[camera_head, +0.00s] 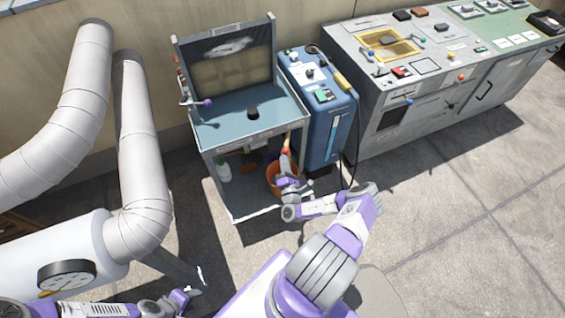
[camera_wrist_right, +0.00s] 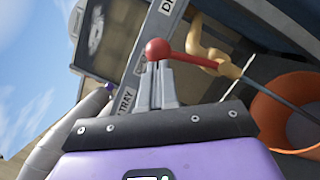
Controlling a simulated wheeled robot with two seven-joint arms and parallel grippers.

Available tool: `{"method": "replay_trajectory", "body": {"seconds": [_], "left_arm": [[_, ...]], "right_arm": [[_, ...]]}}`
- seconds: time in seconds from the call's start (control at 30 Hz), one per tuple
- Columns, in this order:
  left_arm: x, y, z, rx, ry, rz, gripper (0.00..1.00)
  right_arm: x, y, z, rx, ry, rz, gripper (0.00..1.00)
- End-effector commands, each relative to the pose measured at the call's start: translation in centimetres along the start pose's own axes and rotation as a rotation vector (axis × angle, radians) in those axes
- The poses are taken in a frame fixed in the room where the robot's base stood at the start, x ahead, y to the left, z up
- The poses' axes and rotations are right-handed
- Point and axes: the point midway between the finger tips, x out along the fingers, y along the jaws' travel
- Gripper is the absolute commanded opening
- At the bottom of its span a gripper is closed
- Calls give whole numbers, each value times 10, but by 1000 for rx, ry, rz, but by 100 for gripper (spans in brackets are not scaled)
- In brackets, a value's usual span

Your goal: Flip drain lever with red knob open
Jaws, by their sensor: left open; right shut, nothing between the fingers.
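The drain lever has a red ball knob (camera_wrist_right: 158,49) on a short red arm that runs right to a brass-coloured valve (camera_wrist_right: 212,52) in the right wrist view. My right gripper (camera_wrist_right: 155,64) is shut with nothing between its fingers. Its tips are right at the knob's near side; I cannot tell whether they touch it. In the head view my right gripper (camera_head: 287,152) is at the front of the blue-topped cart (camera_head: 230,126), just below its top, and largely hides the lever. My left gripper (camera_head: 190,291) is open and empty at the lower left, far from the lever.
A blue machine (camera_head: 325,125) with a hose stands close right of the cart. Large pipes (camera_head: 143,170) and a tank fill the left. The paved floor at right is clear.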

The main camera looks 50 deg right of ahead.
Motion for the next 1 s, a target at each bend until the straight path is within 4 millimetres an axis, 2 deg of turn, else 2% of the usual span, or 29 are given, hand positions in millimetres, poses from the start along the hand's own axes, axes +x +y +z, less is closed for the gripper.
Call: {"method": "replay_trajectory", "body": {"seconds": [0.77,0.87,1.0], "left_arm": [[-3,1,0,0,0,0,45],[-2,1,0,0,0,0,45],[0,0,0,0,0,0,45]], "right_arm": [[3,4,-2,-2,8,10,0],[-2,5,-9,1,10,10,0],[-19,7,-30,4,17,9,0]]}}
